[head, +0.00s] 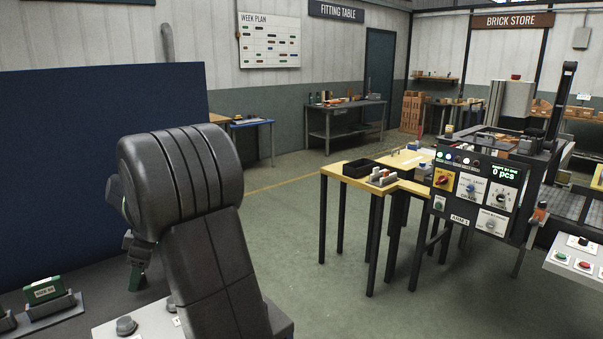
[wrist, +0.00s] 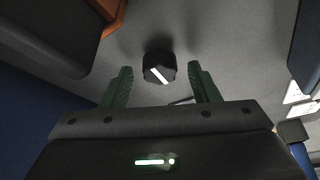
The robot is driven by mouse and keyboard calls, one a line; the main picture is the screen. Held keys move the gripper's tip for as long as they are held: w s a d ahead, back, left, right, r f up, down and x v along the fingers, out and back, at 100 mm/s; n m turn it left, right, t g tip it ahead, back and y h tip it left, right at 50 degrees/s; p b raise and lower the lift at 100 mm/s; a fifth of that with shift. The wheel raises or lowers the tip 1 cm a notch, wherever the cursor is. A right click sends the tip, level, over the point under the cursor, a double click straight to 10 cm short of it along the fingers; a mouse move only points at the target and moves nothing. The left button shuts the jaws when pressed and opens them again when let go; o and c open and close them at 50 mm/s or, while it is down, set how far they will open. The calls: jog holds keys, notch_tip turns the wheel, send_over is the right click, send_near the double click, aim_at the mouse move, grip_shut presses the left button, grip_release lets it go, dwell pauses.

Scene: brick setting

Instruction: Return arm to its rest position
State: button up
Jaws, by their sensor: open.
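My gripper (head: 135,280) hangs at the left of the head view, pointing down, partly hidden behind my bent dark grey arm. In the wrist view my gripper (wrist: 159,69) shows two green fingers spread apart with nothing held between them. A black knob with a white stripe (wrist: 158,75) shows in the gap between the fingers, with clear space on both sides of it. How far it is below the fingertips I cannot tell.
A dark blue panel (head: 60,150) stands behind my arm. A green block (head: 43,290) sits in a dark holder at the lower left. A control panel with dials (head: 474,192) and a yellow-topped table (head: 345,183) stand at the right. Open floor (head: 290,215) lies between.

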jog(key=shift+s+m+t, duration=0.1)
jog(key=shift+m+t, duration=0.5)
jog(key=shift+m, duration=0.95)
jog(key=shift+s+m+t, duration=0.1)
jog(key=shift+m+t, duration=0.5)
jog(key=shift+m, duration=0.95)
